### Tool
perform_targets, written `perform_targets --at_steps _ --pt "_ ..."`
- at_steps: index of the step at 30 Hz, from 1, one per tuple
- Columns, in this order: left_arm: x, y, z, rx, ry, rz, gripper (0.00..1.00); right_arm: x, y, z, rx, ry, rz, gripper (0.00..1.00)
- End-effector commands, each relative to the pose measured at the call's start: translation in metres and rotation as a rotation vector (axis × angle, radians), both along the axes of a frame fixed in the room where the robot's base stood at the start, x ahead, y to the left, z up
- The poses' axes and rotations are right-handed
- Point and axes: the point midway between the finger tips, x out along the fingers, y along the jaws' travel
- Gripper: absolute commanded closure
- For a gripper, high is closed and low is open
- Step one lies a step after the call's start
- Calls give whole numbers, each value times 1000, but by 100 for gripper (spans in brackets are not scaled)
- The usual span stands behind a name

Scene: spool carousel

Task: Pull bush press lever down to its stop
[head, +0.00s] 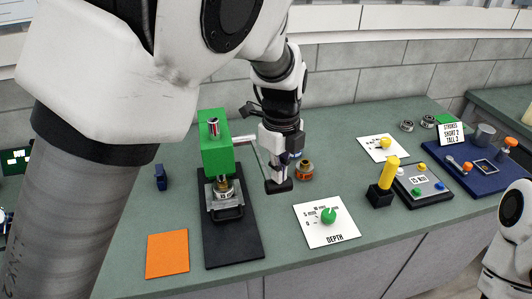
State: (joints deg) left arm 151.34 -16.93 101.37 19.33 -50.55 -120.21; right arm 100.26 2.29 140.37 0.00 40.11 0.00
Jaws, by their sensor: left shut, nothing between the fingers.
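The bush press has a green head (216,158) on a black base (236,246), left of the middle in the head view. A metal part (224,192) with a brassy top sits under the head in a grey fixture. The press lever (243,138) is a silvery bar sticking out to the right from the head, roughly level. My right gripper is out of view.
A brass-orange part (304,171) stands just right of my left gripper. A DEPTH card with green knob (328,215), a yellow cylinder (389,172), a button box (422,184) and a blue tray (486,185) lie rightward. An orange square (168,254) lies front left.

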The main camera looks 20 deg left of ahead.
Motion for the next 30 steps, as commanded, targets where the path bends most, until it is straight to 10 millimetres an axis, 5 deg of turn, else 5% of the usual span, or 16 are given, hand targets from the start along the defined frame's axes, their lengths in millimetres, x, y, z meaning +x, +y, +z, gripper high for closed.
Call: perform_targets --at_steps 30 --pt "-1 0 -30 0 0 -1 100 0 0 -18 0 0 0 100"
